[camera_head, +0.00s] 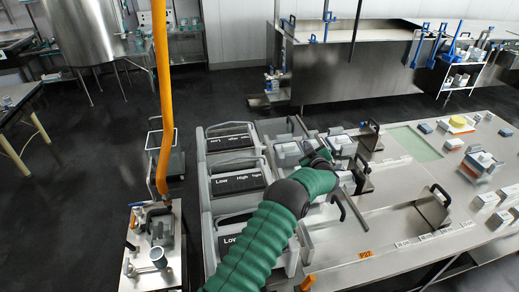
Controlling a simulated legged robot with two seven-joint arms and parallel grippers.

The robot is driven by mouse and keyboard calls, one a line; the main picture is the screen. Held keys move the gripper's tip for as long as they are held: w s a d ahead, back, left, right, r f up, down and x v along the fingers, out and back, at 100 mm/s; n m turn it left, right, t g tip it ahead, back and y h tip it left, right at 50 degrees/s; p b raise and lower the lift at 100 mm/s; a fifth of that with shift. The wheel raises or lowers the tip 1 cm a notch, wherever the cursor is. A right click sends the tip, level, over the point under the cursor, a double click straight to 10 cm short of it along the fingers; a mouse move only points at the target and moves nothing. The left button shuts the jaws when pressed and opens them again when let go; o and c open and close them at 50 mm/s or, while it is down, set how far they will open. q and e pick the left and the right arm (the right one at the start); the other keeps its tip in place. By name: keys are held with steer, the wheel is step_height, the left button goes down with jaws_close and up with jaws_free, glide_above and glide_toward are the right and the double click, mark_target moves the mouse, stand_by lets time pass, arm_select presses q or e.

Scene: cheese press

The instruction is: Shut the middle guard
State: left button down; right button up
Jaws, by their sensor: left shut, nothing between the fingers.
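The cheese press (206,190) stands left of centre, with three grey bays in a row from back to front. The middle bay has a dark panel (238,183) marked Low and High. A grey frame with a dark bar over this bay looks like the middle guard (232,160); how far open it stands I cannot tell. My left arm crosses the press's right side and hides part of the middle and front bays. My left gripper (322,153) is shut and empty, beyond the middle bay, over grey block-like parts. My right gripper is out of view.
A steel table (350,245) with black-handled plates and small blocks fills the right. A small steel stand (173,250) with an orange hose (162,80) above it is at left. A large vat (350,75) stands behind. Dark floor is free between.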

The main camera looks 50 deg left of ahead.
mark_target(300, 155)
arm_select(q)
steer(key=f, duration=0.1)
steer(key=w+f+b, duration=0.1)
steer(key=f+b, duration=0.1)
steer(key=shift+w+d+f, duration=0.2)
steer(key=shift+w, duration=0.05)
steer(key=shift+w+d+f+b, duration=0.4)
steer(key=shift+d+f+b, duration=0.15)
steer(key=shift+b, duration=0.2)
steer(key=shift+s, duration=0.1)
